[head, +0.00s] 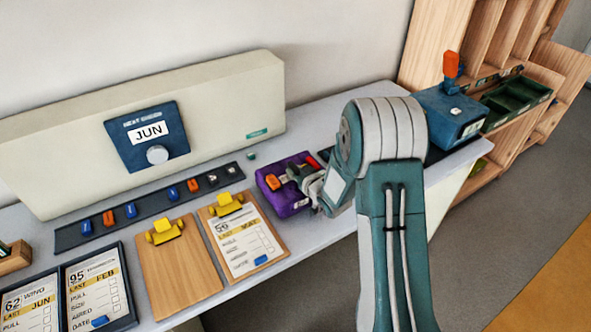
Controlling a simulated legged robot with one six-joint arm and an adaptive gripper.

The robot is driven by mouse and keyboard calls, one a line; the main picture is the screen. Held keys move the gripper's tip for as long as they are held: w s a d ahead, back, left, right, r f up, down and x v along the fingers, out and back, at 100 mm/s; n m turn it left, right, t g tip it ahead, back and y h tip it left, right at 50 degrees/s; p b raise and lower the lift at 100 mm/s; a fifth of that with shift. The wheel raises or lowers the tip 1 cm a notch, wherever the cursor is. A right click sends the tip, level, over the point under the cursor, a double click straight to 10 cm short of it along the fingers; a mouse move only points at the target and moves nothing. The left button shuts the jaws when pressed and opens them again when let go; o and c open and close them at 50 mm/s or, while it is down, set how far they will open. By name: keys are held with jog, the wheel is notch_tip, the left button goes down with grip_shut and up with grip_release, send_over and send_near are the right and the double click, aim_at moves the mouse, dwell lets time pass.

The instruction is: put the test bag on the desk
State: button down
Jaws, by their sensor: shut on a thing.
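A purple bag (290,206), the one that looks like the test bag, is at the desk (335,232), right of the clipboards. An orange piece shows on its top. My gripper (284,177) reaches over the bag from the right and is shut on it. The fingers and part of my arm cover the bag's right side. I cannot tell whether its underside touches the desk top or is slightly above it.
Two clipboards (180,268) and framed cards (97,290) fill the desk's left. A blue box with an orange lever (451,110) and wooden shelves (485,35) stand right.

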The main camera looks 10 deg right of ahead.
jog(key=c, duration=0.5)
grip_release()
jog(key=v, duration=1.2)
jog(key=s+d+r+m+g+h, duration=0.1)
jog(key=s+r+g+h, duration=0.15)
jog(key=r, duration=0.35)
jog(key=s+d+r+m+g+h, duration=0.1)
jog(key=s+r+h, duration=0.25)
jog(key=r, duration=0.25)
jog(key=s+a+r+g, duration=0.1)
jog(key=s+a+r, duration=0.1)
jog(key=s, duration=0.4)
jog(key=s+a+r+m+g+y, duration=0.1)
jog(key=s+r+g, duration=0.1)
jog(key=s, duration=0.5)
jog(key=s+a+r+g, duration=0.1)
jog(key=s+a+r, duration=0.1)
jog(key=s, duration=0.4)
jog(key=shift+s+a+r+m+g, duration=0.2)
jog(key=shift+s+a+m+g, duration=0.1)
jog(key=shift+s+a+g, duration=0.1)
